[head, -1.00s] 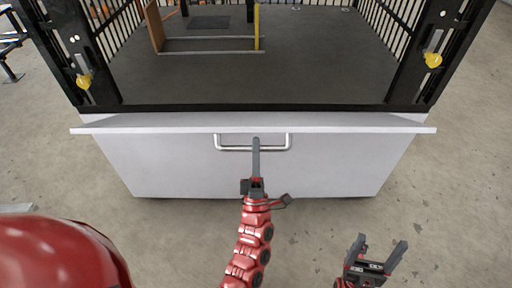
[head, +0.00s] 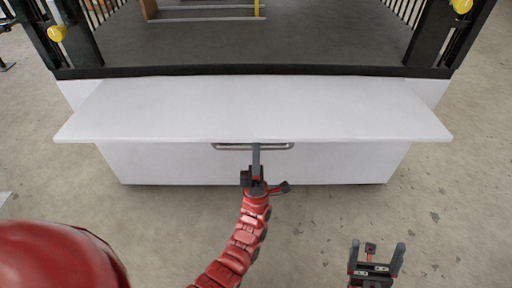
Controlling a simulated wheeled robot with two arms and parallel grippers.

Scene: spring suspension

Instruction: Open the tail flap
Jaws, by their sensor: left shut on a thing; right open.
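The tail flap (head: 255,108) is a wide white panel at the back of the dark cage bed. Its broad surface shows, with its near edge standing out toward me over a white lower front (head: 340,164). A metal bar handle (head: 228,147) shows just below the near edge, at the middle. My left gripper (head: 256,146) is shut on the handle, with its arm coming up from below. Its fingers hide part of the bar. My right gripper (head: 377,246) is open and empty at the lower right, apart from the flap.
The dark cage floor (head: 300,45) lies behind the flap, between black posts with yellow knobs (head: 57,33). A wooden and metal frame (head: 205,14) is on that floor. Bare concrete (head: 450,210) lies around the front and sides.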

